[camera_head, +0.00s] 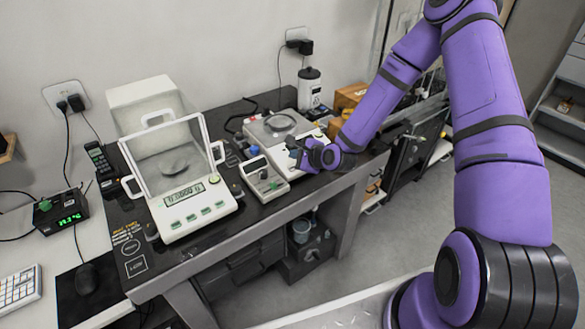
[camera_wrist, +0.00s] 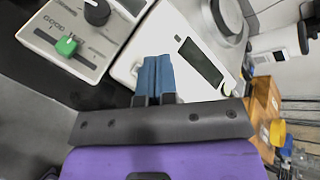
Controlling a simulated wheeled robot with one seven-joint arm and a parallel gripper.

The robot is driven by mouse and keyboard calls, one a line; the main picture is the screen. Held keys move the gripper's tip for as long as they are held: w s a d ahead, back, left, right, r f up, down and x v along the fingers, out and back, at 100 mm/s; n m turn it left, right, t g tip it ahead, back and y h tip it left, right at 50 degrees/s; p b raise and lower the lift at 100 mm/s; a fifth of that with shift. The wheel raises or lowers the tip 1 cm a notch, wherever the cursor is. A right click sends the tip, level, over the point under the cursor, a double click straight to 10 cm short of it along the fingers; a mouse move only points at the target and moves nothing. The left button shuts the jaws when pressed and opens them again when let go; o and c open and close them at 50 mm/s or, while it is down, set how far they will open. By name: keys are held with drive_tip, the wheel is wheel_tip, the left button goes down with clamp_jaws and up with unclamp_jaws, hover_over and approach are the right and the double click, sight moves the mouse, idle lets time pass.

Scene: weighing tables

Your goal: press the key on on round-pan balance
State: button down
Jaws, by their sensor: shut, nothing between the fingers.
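The round-pan balance (camera_head: 260,132) stands toward the back of the dark bench, with its round metal pan (camera_head: 280,122) on top. In the wrist view its white front panel (camera_wrist: 185,25) shows a dark, blank-looking display (camera_wrist: 201,62) and part of the round pan (camera_wrist: 228,18). A small greenish button (camera_wrist: 226,88) shows near the display's lower end. My gripper (camera_head: 293,148) is over the front of this balance. In the wrist view its blue fingertips (camera_wrist: 155,66) are together and empty, beside the display. They hide part of the panel; whether they touch it I cannot tell.
A grey device with a green slider (camera_wrist: 67,45) and dark knob stands close left of my gripper; the head view shows it too (camera_head: 264,178). A larger balance with a glass shield (camera_head: 190,205) stands further left.

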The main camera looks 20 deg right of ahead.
drive_tip(key=shift+w+a+f, duration=0.1)
drive_tip(key=shift+w+f, duration=0.15)
drive_tip(key=shift+f, duration=0.65)
drive_tip(key=shift+w+a+f, duration=0.1)
drive_tip(key=shift+w+f, duration=0.1)
drive_tip(key=shift+f, duration=0.65)
drive_tip(key=shift+f, duration=0.15)
idle(0.7)
drive_tip(key=shift+w+f, duration=0.1)
drive_tip(key=shift+f, duration=0.15)
drive_tip(key=shift+w+f, duration=0.15)
drive_tip(key=shift+f, duration=0.15)
idle(0.8)
drive_tip(key=shift+r, duration=0.1)
drive_tip(key=shift+s+r, duration=0.25)
drive_tip(key=shift+r, duration=0.4)
drive_tip(key=r, duration=0.1)
drive_tip(key=s+r, duration=0.1)
drive_tip(key=r, duration=0.2)
drive_tip(key=shift+s+d+r, duration=0.2)
drive_tip(key=shift+d+r, duration=0.1)
drive_tip(key=shift+r, duration=0.1)
